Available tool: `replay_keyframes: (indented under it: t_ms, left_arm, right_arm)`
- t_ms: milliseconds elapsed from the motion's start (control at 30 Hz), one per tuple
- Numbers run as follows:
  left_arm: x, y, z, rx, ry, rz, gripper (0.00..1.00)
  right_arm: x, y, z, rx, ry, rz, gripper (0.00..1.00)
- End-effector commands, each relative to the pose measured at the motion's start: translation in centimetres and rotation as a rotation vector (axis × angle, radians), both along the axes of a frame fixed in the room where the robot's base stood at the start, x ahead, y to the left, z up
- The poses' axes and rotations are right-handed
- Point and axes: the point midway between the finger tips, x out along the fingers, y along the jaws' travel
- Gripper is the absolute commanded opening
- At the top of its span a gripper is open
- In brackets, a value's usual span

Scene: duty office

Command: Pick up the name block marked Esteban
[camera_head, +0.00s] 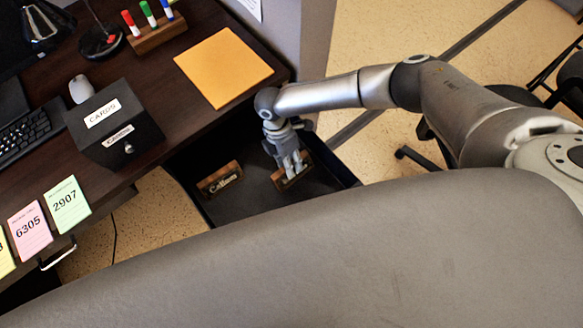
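My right gripper (292,165) reaches down into an open dark drawer (243,205) below the desk. Its fingers are over a wooden name block (281,185) with a dark face, at the right of the drawer. The fingers cover most of that block's face, so I cannot read its name. I cannot tell whether they grip it. A second wooden name block (219,180), whose lettering looks like "Callum", lies to the left and is apart from the gripper. My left gripper is not in view.
The dark desk (165,110) holds a black box labelled CARDS (113,124), an orange sheet (223,67), a marker stand (157,34), a mouse (81,89) and a keyboard (27,131). A grey partition (290,35) stands behind the drawer.

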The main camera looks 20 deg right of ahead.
Motion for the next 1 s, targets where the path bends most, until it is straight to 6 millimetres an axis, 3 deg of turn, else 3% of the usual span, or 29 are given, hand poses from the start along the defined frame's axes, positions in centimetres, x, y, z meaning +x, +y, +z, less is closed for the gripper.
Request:
replay_keyframes:
  t_ms: [33,167,633,800,1000]
  left_arm:
    - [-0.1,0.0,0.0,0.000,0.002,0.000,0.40]
    - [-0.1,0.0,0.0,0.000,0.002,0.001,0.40]
    - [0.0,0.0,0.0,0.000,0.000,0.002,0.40]
    - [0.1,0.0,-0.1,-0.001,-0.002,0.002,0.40]
    - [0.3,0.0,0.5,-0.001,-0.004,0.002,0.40]
  right_arm:
    - [0.0,0.0,0.0,0.000,0.000,0.000,0.17]
    - [0.0,0.0,0.0,0.000,0.000,0.000,0.00]
    - [0.1,-0.1,0.9,-0.001,-0.001,0.000,0.00]
    - [0.1,0.0,3.2,0.003,-0.003,0.000,0.00]
    - [-2.5,1.8,6.9,0.006,-0.001,0.006,0.00]
